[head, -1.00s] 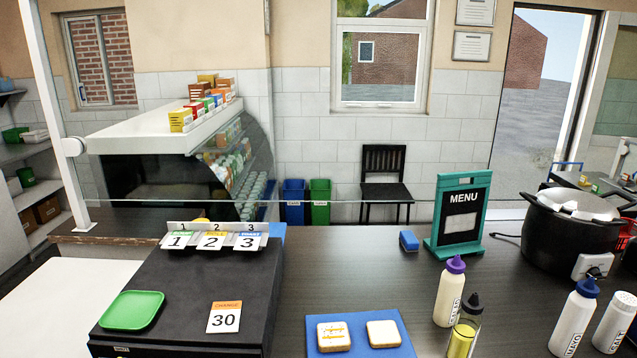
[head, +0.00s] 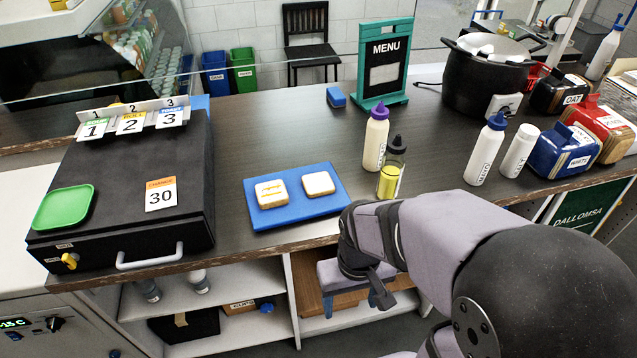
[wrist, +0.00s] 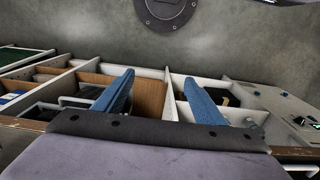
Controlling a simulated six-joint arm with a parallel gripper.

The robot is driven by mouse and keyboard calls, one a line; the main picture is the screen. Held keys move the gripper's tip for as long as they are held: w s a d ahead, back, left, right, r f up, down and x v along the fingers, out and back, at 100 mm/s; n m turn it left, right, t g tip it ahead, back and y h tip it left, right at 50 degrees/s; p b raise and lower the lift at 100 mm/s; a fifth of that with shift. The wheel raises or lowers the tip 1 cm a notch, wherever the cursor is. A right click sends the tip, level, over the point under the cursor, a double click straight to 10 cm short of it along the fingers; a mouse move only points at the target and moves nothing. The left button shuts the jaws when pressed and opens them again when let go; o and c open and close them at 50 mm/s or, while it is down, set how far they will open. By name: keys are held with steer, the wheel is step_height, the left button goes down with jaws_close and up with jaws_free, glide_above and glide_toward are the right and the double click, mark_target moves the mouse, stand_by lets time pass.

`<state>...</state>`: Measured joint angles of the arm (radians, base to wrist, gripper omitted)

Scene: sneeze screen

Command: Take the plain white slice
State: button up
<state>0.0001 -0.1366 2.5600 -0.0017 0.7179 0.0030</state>
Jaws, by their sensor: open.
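The plain white slice (head: 318,184) lies flat on the right part of a blue board (head: 262,218) on the counter. A second slice (head: 271,193) with yellow-orange streaks lies to its left on the same board, a small gap between them. My gripper (head: 350,302) is in front of the counter edge, below and to the right of the board, pointing down. In the wrist view its two blue fingers (wrist: 157,95) are spread wide with nothing between them. Neither slice shows in the wrist view.
Bottles, one purple-capped (head: 375,140) and one with yellow contents (head: 391,170), stand right of the board. A black box (head: 120,215) with a green tray (head: 64,207) stands at left. A menu stand (head: 384,62) is behind. Open shelves (head: 235,335) lie under the counter. Counter behind the board is clear.

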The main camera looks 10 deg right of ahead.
steer(key=o, duration=0.5)
steer(key=shift+r, duration=0.1)
steer(key=shift+m, duration=0.4)
steer(key=w+p, duration=0.1)
steer(key=w, duration=0.5)
steer(key=w+d+f+p, duration=0.1)
steer(key=w+p, duration=0.1)
steer(key=w, duration=0.4)
steer(key=w+p, duration=0.1)
steer(key=w, duration=0.5)
steer(key=shift+d+f+p, duration=0.35)
steer(key=shift+d+f, duration=0.05)
steer(key=w+r, duration=0.1)
steer(key=w, duration=0.1)
steer(key=w+r+t, duration=0.1)
steer(key=w, duration=0.2)
steer(key=w+r+t, duration=0.1)
steer(key=w, duration=0.2)
steer(key=shift+w+d, duration=0.1)
steer(key=shift+w, duration=0.15)
steer(key=w+r, duration=0.1)
steer(key=w, duration=0.1)
steer(key=w+r+t, duration=0.1)
steer(key=w+r, duration=0.1)
steer(key=w+r+n+t, duration=0.1)
steer(key=w+r, duration=0.1)
steer(key=w, duration=0.1)
steer(key=shift+r, duration=0.25)
steer(key=shift+t, duration=0.3)
